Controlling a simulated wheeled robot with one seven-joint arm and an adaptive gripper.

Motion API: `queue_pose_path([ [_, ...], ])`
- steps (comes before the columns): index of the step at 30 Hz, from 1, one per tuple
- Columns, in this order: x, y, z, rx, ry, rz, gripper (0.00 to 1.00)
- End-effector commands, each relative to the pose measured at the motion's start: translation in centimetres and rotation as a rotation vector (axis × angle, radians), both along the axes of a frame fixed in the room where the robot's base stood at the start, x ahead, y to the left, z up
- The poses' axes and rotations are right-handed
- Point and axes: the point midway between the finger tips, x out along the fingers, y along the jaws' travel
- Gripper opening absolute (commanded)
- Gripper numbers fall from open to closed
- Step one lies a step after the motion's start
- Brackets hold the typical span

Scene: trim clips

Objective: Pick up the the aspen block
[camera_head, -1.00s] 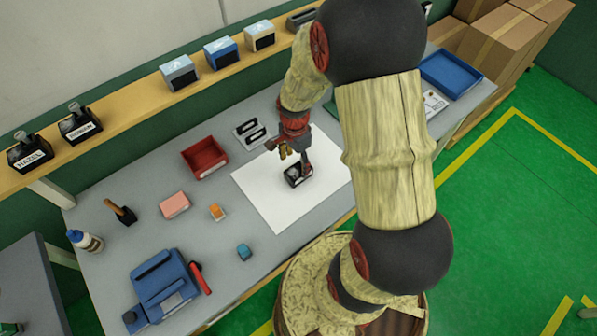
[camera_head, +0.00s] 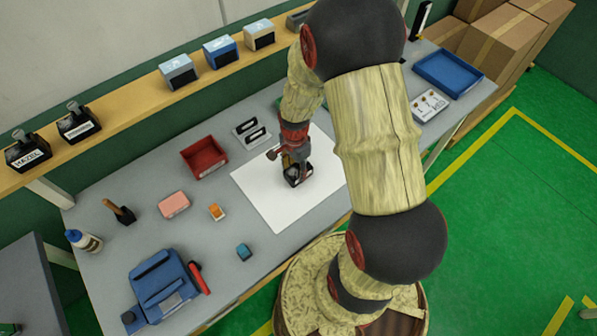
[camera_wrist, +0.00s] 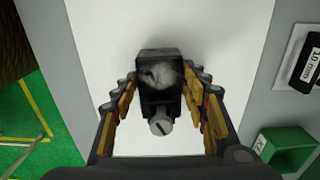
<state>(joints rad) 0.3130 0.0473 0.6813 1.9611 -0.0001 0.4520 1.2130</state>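A small black block with a grey, worn-looking top face and a round pale knob lies on the white sheet; it shows in the head view (camera_head: 298,180) and the wrist view (camera_wrist: 160,72). No name on it is readable, so I cannot tell if it is the aspen block. My gripper (camera_head: 294,168) is down at the block. In the wrist view my gripper (camera_wrist: 160,92) is open, with one yellow-padded finger on each side of the block and knob. White sheet shows between the fingers and the knob. Contact is not clear.
The white sheet (camera_head: 270,205) lies on the grey bench. A red bin (camera_head: 204,158), a pink block (camera_head: 173,204) and a blue device (camera_head: 163,282) stand left. The shelf holds similar black blocks, one marked HAZEL (camera_head: 28,152). A blue tray (camera_head: 448,75) is at the far right.

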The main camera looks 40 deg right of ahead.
Motion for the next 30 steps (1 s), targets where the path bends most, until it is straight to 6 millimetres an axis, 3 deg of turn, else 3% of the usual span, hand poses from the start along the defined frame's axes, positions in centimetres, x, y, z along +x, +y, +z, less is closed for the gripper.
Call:
queue_pose_path([
  [15,0.0,0.0,0.0,0.000,0.000,0.000,0.13],
  [24,0.0,0.0,0.2,0.000,-0.001,0.000,0.12],
  [30,0.1,0.0,1.6,-0.001,-0.003,0.000,0.12],
])
